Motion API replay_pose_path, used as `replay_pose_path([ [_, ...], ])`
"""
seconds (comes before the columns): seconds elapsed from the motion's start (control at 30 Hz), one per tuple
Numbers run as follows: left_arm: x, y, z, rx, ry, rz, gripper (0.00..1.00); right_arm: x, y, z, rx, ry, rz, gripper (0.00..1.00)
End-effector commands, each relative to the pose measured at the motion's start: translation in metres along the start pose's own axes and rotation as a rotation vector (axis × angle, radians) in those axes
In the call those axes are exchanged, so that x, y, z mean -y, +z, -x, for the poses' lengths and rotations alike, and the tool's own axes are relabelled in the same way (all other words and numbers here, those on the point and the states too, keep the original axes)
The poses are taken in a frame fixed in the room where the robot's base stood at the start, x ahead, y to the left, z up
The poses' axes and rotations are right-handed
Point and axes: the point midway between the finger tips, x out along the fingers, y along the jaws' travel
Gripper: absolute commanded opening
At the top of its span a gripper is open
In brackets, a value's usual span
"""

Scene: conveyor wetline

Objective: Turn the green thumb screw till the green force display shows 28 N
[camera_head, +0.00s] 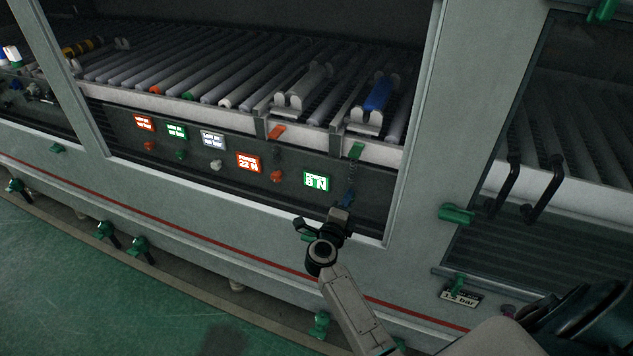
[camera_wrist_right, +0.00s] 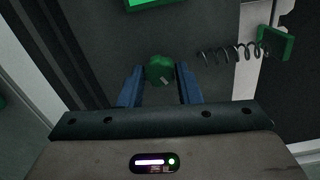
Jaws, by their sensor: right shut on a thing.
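The green force display (camera_head: 316,181) on the front panel reads 8 N. Its lower edge also shows at the top of the right wrist view (camera_wrist_right: 152,2). The green thumb screw (camera_wrist_right: 160,68) sits between the two blue fingers of my right gripper (camera_wrist_right: 160,80), which is shut on it. In the head view my right gripper (camera_head: 349,197) is at the panel, below and right of the green display, and hides the screw. A green bracket (camera_head: 356,151) with a coil spring (camera_wrist_right: 232,53) is above it. My left gripper is not in view.
An orange force display (camera_head: 248,162) reads 22 N, with an orange knob (camera_head: 276,176) beside it. Several small displays and knobs line the panel to the left. A blue cylinder (camera_head: 379,93) rests on a holder above. The frame post (camera_head: 447,100) stands right of my gripper.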

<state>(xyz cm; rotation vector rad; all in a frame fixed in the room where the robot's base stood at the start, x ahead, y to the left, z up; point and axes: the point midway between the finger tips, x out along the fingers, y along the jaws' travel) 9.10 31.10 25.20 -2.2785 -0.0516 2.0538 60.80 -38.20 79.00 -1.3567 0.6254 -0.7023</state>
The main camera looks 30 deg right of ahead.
Motion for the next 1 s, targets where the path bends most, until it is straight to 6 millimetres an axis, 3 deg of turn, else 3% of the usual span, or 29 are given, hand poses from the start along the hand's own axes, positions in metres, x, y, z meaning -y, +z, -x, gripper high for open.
replay_pose_path([
  [0.53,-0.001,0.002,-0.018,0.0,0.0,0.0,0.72,-0.004,-0.001,0.001,-0.001,0.003,-0.219,0.14],
  [1.0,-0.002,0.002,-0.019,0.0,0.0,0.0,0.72,-0.003,-0.001,0.001,-0.002,0.004,-0.25,0.14],
])
